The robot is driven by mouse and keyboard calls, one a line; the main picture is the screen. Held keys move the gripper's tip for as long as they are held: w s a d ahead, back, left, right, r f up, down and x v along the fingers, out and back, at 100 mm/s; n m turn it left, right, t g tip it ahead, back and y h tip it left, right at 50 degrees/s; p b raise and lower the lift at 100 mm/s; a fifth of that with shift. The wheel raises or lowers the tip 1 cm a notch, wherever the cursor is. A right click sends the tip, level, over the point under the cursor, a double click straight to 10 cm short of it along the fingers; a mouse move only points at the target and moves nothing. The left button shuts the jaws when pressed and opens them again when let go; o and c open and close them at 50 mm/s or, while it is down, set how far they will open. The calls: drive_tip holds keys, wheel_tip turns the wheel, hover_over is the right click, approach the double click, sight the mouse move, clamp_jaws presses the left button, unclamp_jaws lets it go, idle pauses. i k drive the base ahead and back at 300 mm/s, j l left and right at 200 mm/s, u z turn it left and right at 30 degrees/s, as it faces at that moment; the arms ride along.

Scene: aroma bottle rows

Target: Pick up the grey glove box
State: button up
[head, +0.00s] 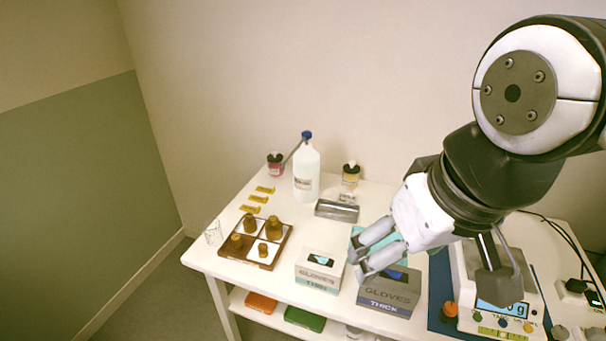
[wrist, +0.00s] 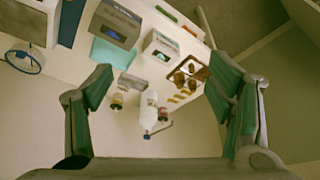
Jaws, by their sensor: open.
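The grey glove box (head: 389,296) stands near the front edge of the white table, with "GLOVES" and "THICK" on its front and a dark opening on top. In the wrist view the same grey box (wrist: 117,22) is at the upper left, outside the space between the fingers. My gripper (head: 361,263) is open and empty, above and just left of the grey box's back part in the head view. Its fingers hide part of the box's top left. The open fingers also frame the wrist view (wrist: 165,105).
A smaller white glove box (head: 318,272) stands to the left. A brown tray (head: 281,255) with several amber bottles is farther left. A wash bottle (head: 307,175) stands behind. A scale (head: 492,296) on a blue mat is close on the right.

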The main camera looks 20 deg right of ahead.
sight(396, 290)
drive_tip(key=z, duration=1.25)
drive_tip(key=k+j+z, duration=0.5)
drive_tip(key=k+j, duration=0.35)
drive_tip(key=j, duration=0.1)
